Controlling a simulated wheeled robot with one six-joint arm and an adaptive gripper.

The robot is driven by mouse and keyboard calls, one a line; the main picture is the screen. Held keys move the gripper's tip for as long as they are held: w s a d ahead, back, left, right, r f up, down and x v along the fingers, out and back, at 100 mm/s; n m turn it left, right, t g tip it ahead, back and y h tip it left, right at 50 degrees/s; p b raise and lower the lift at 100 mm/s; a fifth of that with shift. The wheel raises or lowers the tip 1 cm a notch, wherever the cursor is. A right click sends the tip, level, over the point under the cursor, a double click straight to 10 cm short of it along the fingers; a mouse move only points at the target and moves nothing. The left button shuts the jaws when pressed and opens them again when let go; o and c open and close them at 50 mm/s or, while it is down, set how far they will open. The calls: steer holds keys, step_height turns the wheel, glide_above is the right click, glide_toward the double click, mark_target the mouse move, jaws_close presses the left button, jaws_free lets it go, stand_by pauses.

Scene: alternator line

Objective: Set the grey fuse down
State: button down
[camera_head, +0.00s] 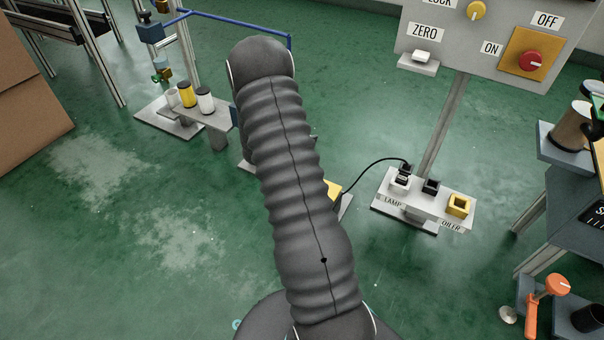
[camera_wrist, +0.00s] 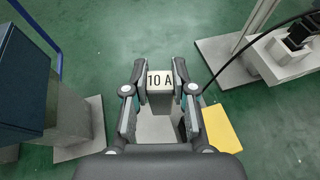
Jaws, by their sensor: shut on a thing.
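My gripper (camera_wrist: 160,82) is shut on the grey fuse, whose pale face (camera_wrist: 160,80) marked "10 A" shows between the fingertips in the wrist view. Below it in that view is a light grey surface (camera_wrist: 156,127), partly hidden by my fingers. I cannot tell whether the fuse touches that surface. In the head view my arm hides both the gripper and the fuse.
A yellow plate (camera_wrist: 222,128) lies right of my gripper. A socket board (camera_head: 425,205) with a black cable stands to the right, below a control panel (camera_head: 490,40). A stand with several cylinders (camera_head: 205,100) is at the left. Green floor is open at lower left.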

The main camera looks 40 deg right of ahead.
steer(key=s+d+m+g+b, duration=0.15)
steer(key=s+d, duration=0.25)
steer(key=d, duration=0.5)
steer(key=shift+w+a+f+b, duration=0.2)
steer(key=shift+w+a+f, duration=0.85)
steer(key=shift+a+f, duration=0.6)
steer(key=shift+w+a+f+b, duration=0.15)
steer(key=shift+w+a+f, duration=0.9)
steer(key=shift+a+f, duration=0.6)
steer(key=shift+w+a+f+b, duration=0.2)
steer(key=shift+w+a+f, duration=1)
steer(key=shift+f, duration=0.65)
steer(key=shift+s+a+f, duration=0.1)
steer(key=shift+s+a, duration=0.05)
steer(key=shift+f, duration=0.15)
steer(key=c, duration=1)
jaws_free()
steer(key=shift+o, duration=0.2)
